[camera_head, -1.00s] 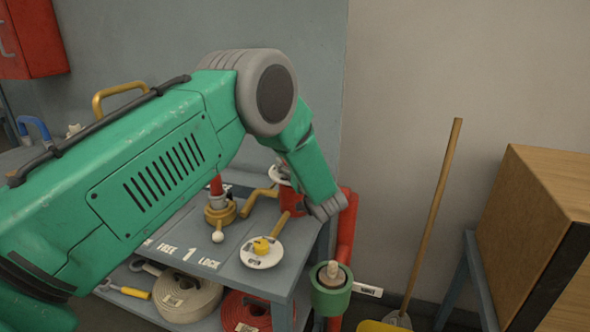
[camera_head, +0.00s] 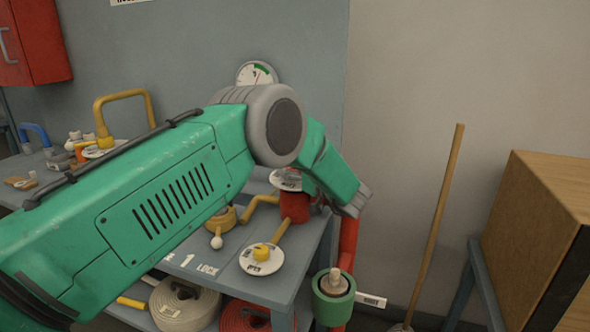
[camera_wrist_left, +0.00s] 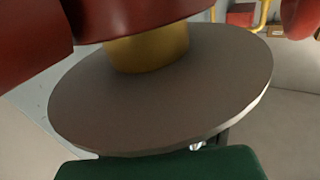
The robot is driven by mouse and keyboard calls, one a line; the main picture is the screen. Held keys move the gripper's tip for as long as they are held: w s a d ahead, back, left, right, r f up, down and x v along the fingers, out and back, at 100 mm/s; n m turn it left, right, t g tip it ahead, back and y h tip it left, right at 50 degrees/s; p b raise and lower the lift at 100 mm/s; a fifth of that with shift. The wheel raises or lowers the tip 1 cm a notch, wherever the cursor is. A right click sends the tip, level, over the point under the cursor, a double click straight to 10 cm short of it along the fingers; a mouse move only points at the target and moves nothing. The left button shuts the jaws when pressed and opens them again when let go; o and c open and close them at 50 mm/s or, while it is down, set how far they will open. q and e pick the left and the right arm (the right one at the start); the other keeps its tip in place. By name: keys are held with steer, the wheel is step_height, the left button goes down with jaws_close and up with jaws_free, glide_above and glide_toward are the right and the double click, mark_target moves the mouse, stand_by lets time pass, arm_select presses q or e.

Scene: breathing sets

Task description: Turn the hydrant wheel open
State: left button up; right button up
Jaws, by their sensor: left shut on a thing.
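In the left wrist view, thick red rounded parts, seemingly the hydrant wheel (camera_wrist_left: 130,22), sit on a yellow stem (camera_wrist_left: 147,50) above a round grey-brown disc (camera_wrist_left: 160,100). The wheel is cut off by the picture's top edge. A dark green block (camera_wrist_left: 160,165) fills the bottom edge. In the head view, my left arm reaches across to the top of a red upright pipe (camera_head: 348,240). Its wrist hides the pipe's top, and my left gripper's fingertips are out of sight. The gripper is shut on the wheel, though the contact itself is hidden. My right gripper is not in view.
The grey bench (camera_head: 305,262) holds a white disc with a yellow knob (camera_head: 262,257), a red cylinder (camera_head: 295,207) and a yellow crank (camera_head: 262,203). A green coupling (camera_head: 332,297) is at the pipe. A broom (camera_head: 440,205) and a wooden box (camera_head: 535,215) stand right.

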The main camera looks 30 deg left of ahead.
arm_select(q)
steer(key=shift+w+r, duration=0.2)
steer(key=shift+r, duration=0.3)
steer(key=o, duration=1.2)
steer(key=shift+c, duration=0.2)
steer(key=shift+f, duration=0.2)
steer(key=shift+s, duration=0.1)
steer(key=shift+d+f, duration=0.1)
steer(key=shift+d, duration=0.15)
steer(key=v, duration=1.1)
steer(key=shift+d, duration=0.3)
steer(key=shift+s, duration=0.1)
